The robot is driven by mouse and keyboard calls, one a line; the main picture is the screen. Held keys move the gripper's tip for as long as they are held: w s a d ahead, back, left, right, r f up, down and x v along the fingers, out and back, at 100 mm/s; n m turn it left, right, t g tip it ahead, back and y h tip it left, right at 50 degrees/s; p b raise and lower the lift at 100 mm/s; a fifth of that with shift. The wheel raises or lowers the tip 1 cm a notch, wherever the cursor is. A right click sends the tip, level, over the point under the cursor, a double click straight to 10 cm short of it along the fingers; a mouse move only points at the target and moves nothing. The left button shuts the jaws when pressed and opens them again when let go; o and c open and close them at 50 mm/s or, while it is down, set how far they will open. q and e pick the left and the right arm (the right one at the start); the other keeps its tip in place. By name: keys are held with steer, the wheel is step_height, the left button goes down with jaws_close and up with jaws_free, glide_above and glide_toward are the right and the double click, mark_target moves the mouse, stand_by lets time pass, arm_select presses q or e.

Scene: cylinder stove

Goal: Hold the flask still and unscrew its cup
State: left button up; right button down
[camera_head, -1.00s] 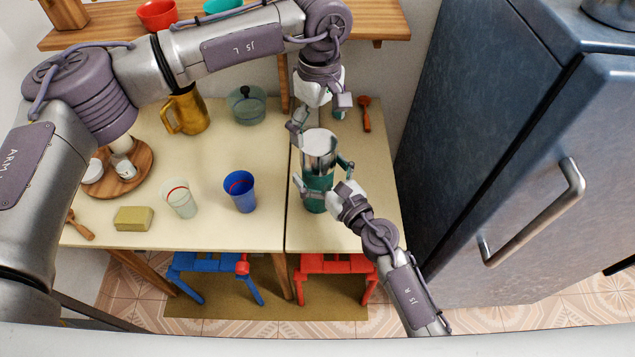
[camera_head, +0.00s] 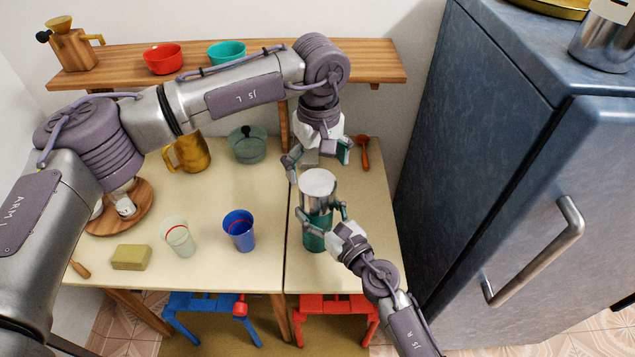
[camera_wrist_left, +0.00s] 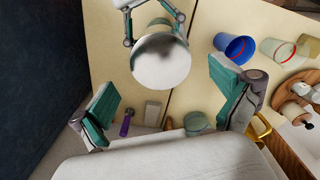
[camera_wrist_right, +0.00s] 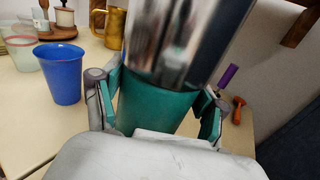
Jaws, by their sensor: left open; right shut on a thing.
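The flask stands upright on the table, with a teal body (camera_head: 315,240) and a shiny metal cup (camera_head: 318,188) on top. My right gripper (camera_head: 325,218) is shut on the teal body, below the cup. In the right wrist view its fingers sit on both sides of the body (camera_wrist_right: 155,108), with the cup (camera_wrist_right: 185,35) above. My left gripper (camera_head: 318,158) is open and empty, above and slightly behind the cup. In the left wrist view the round cup top (camera_wrist_left: 162,62) lies beyond and between its spread fingers, apart from them.
A blue cup (camera_head: 239,230), a pale cup (camera_head: 178,237) and a sponge (camera_head: 131,257) stand to the left. A blue fridge (camera_head: 500,150) bounds the right side.

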mark_target(318, 185)
arm_select(q)
steer(key=m, duration=0.4)
steer(key=shift+f+m, duration=0.1)
steer(key=shift+m, duration=0.5)
steer(key=shift+f, duration=0.25)
step_height(318, 185, down, 7)
steer(key=shift+f, duration=0.2)
